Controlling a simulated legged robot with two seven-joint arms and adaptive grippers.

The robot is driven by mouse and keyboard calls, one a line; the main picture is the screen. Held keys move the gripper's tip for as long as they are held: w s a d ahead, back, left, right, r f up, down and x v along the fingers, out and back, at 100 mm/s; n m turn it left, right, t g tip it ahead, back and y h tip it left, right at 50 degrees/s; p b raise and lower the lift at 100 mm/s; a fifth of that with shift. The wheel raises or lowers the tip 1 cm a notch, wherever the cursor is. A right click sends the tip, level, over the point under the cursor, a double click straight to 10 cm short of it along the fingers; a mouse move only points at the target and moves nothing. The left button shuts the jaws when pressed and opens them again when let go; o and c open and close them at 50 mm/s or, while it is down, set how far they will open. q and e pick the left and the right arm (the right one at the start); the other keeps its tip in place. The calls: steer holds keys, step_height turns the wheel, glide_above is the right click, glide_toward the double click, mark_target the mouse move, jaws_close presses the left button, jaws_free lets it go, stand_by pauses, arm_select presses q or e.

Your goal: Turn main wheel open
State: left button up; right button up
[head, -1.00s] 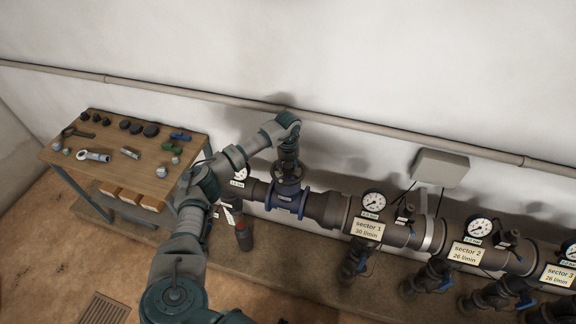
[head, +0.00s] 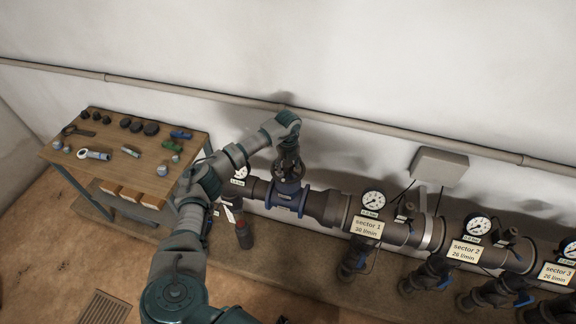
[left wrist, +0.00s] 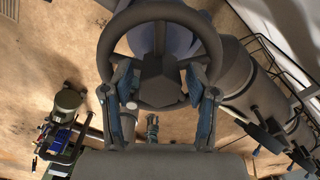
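The main wheel is a dark spoked handwheel (left wrist: 160,13) filling the upper middle of the left wrist view. In the head view the wheel (head: 290,178) sits on top of the blue valve body (head: 286,203), partly hidden by my left gripper. My left gripper (head: 288,163) points down at it from above. In the left wrist view the two fingers of the left gripper (left wrist: 161,78) stand wide apart on either side of the wheel's hub, overlapping its near part. I cannot tell whether they touch the rim or spokes. My right gripper is not in view.
The pipe runs right past gauges and labelled branches, starting with the sector 1 sign (head: 366,228). A wooden workbench (head: 100,150) with small parts stands at left. A dark cylinder with a red band (head: 243,236) stands below the valve. A wall pipe (head: 200,93) runs behind.

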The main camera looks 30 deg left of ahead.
arm_select(q)
steer(key=shift+r, duration=0.1)
step_height(320, 180, up, 12)
steer(key=shift+f, duration=0.2)
stand_by(0.4)
steer(key=shift+w+a, duration=0.1)
